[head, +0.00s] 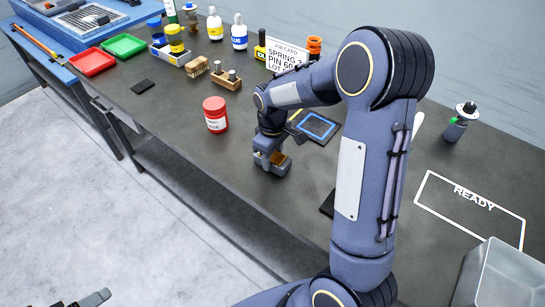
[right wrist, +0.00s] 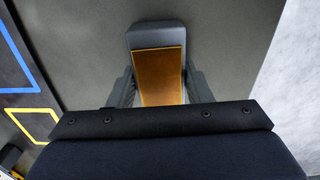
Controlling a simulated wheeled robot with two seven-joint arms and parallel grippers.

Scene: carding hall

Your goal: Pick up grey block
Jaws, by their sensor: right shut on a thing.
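My right gripper (head: 272,160) is low over the dark bench top, near the middle of the head view. In the right wrist view its two fingers (right wrist: 160,88) are shut on the grey block (right wrist: 156,36), one on each side. The block is grey at its far end and carries a brass-orange face towards the camera. In the head view only a little of it shows, mostly hidden by the fingers; I cannot tell whether it touches the bench. A dark tip of my left gripper (head: 92,300) shows at the bottom left edge; its jaw state is unclear.
A red jar (head: 215,115) stands left of the right gripper. A dark pad with a blue outline (head: 318,126) lies just behind it. A wooden holder (head: 226,78), brush and bottles stand farther back. A white READY outline (head: 474,197) and grey bin (head: 500,275) are at right.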

